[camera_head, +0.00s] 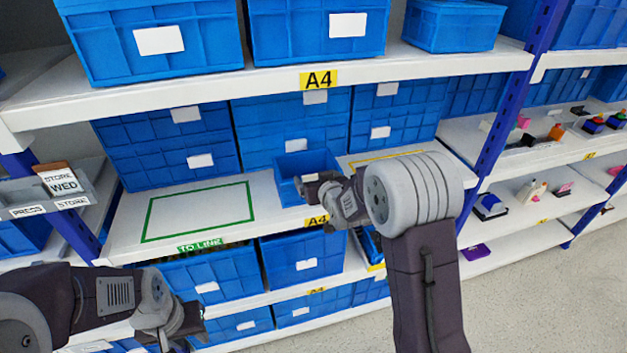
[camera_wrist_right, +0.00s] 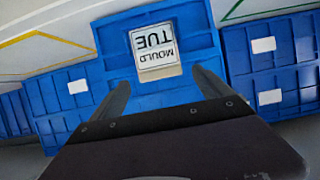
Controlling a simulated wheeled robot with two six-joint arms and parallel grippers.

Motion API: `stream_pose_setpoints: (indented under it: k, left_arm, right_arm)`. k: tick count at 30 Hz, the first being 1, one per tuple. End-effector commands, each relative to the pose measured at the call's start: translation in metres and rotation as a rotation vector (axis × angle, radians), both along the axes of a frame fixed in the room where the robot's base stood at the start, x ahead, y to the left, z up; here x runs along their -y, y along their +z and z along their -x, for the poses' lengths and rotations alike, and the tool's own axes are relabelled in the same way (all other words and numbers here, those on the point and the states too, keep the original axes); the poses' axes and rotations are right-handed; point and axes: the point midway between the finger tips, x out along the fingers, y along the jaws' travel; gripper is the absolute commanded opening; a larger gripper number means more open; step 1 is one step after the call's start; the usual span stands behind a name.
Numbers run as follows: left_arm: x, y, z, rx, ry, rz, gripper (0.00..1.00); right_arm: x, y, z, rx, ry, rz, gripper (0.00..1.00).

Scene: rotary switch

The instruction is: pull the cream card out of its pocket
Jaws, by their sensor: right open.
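A card with a white face reading MOULD TUE and a cream edge (camera_wrist_right: 158,50) stands at the small blue bin (camera_wrist_right: 110,40) in the right wrist view, its text upside down. In the head view the card's pale face (camera_head: 310,178) shows at the bin's front; the bin (camera_head: 289,168) stands on the middle shelf. Its pocket is not clearly visible. My right gripper (camera_wrist_right: 160,79) is open, its fingertips on either side of the card's cream edge; contact cannot be told. It also shows in the head view (camera_head: 302,189). My left gripper (camera_head: 188,325) is low at left, its jaws unclear.
Larger blue bins (camera_head: 290,130) line the shelf behind. A green-outlined area (camera_head: 198,212) left of the small bin is empty. A brown STORE WED card (camera_head: 58,180) sits in a grey rack (camera_head: 95,175) at far left. A blue post (camera_head: 497,125) stands right.

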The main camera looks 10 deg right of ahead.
Motion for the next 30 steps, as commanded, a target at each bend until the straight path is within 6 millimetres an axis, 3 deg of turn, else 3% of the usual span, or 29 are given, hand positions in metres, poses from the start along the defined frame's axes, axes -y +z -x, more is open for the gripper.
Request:
stream_pose_setpoints:
  k: [9,15,16,23,30]
  left_arm:
    - [0.000,0.002,0.000,0.000,0.000,0.000,0.36]
    - [0.000,0.002,0.000,0.000,0.000,0.000,0.36]
    - [0.000,0.002,0.000,0.000,0.000,0.000,0.36]
    - [0.000,0.004,0.000,0.000,0.000,0.000,0.36]
    - [0.000,0.046,0.000,0.000,0.000,0.000,0.36]
  right_arm:
    - [0.000,-0.004,-0.008,0.000,0.000,0.000,0.86]
    - [0.000,-0.004,-0.008,0.000,0.000,-0.001,0.31]
    - [0.000,-0.004,-0.008,0.000,0.000,-0.001,0.25]
    - [0.000,-0.001,-0.008,-0.001,0.000,-0.001,0.25]
    - [0.000,0.058,-0.008,0.002,0.000,-0.001,0.25]
